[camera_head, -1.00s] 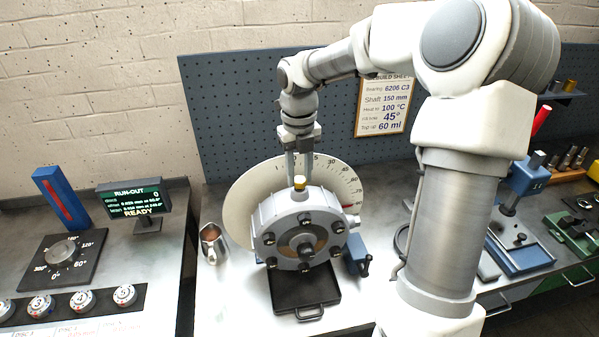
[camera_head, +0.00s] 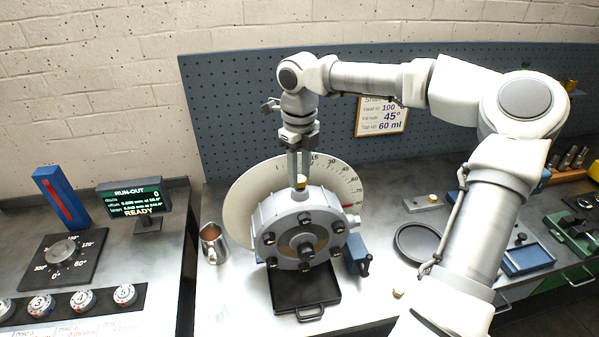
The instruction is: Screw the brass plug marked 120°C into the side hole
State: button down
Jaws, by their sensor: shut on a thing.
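A grey round housing (camera_head: 270,217) with several dark bolts stands upright on the bench in front of a pale dial. My gripper (camera_head: 299,179) points straight down at the top of the housing. Its fingers are shut on a small brass plug (camera_head: 300,184), which sits at the housing's upper rim. The fingers cover part of the plug. Its marking is too small to read, and I cannot tell how deep it sits. The hole under it is hidden. Another small brass piece (camera_head: 398,293) lies on the bench beside my arm.
A black tray (camera_head: 318,302) lies under the housing. A metal jug (camera_head: 213,243) stands to its left, and a blue clamp (camera_head: 357,253) to its right. A dark round dish (camera_head: 417,243) is close to my arm. The pegboard (camera_head: 230,110) stands behind.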

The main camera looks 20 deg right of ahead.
dwell(0.3)
jog(key=shift+a+n, duration=0.15)
jog(key=shift+n, duration=0.15)
jog(key=shift+n, duration=0.3)
jog(key=shift+f, duration=0.45)
dwell(1.1)
